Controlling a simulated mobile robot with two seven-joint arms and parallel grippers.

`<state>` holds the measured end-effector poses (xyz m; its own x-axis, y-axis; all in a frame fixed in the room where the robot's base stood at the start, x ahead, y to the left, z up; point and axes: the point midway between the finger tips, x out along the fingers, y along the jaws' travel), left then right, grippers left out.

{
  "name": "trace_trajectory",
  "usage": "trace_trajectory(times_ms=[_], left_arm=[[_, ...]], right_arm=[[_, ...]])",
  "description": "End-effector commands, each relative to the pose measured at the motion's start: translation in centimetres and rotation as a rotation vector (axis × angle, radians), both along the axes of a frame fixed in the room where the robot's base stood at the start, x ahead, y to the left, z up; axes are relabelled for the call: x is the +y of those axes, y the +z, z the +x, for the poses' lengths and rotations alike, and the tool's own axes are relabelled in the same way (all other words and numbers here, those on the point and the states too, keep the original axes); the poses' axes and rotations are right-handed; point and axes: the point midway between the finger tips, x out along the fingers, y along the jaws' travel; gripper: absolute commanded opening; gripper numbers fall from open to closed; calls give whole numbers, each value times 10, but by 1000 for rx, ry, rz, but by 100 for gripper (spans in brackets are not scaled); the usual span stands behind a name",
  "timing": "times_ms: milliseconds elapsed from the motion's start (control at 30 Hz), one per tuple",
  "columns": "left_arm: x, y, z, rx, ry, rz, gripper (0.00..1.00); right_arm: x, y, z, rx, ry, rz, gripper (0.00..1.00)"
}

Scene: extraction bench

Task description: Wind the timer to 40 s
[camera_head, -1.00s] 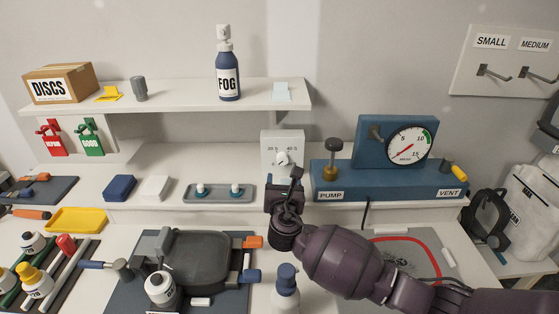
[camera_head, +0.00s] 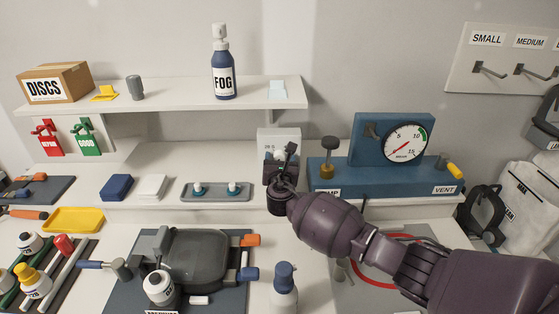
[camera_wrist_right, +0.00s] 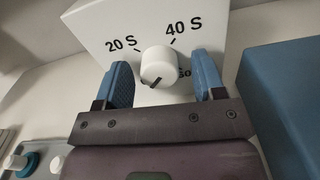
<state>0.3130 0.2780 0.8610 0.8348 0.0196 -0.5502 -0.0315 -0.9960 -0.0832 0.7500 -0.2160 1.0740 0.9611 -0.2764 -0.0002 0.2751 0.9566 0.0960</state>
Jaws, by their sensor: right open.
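The timer is a white box (camera_head: 270,138) on the bench ledge in the head view, its front largely hidden by my right gripper (camera_head: 284,158). In the right wrist view the timer's face (camera_wrist_right: 104,22) carries the labels "20 S" and "40 S", and a third is partly hidden at the right. Its white knob (camera_wrist_right: 158,62) has a dark mark on its lower part, pointing down-left, not at the 40 S label. My right gripper (camera_wrist_right: 163,84) is open, with one blue-padded finger on each side of the knob and gaps visible. My left gripper is not in view.
The blue pump and gauge unit (camera_head: 391,178) stands close to the right of the timer. A grey tray (camera_head: 216,198) with two teal-based pieces lies to the left. A shelf (camera_head: 180,99) with a FOG bottle (camera_head: 223,70) is above. A pump bottle (camera_head: 284,291) stands in front.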

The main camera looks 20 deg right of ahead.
Motion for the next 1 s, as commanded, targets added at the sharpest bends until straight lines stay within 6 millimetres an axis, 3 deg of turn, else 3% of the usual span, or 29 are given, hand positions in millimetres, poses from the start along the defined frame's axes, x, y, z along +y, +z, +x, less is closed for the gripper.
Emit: trace_trajectory(times_ms=[100, 400, 1000], left_arm=[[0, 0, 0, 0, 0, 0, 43], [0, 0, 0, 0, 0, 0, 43], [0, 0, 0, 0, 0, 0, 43]], right_arm=[[0, 0, 0, 0, 0, 0, 62], [0, 0, 0, 0, 0, 0, 16], [0, 0, 0, 0, 0, 1, 14]])
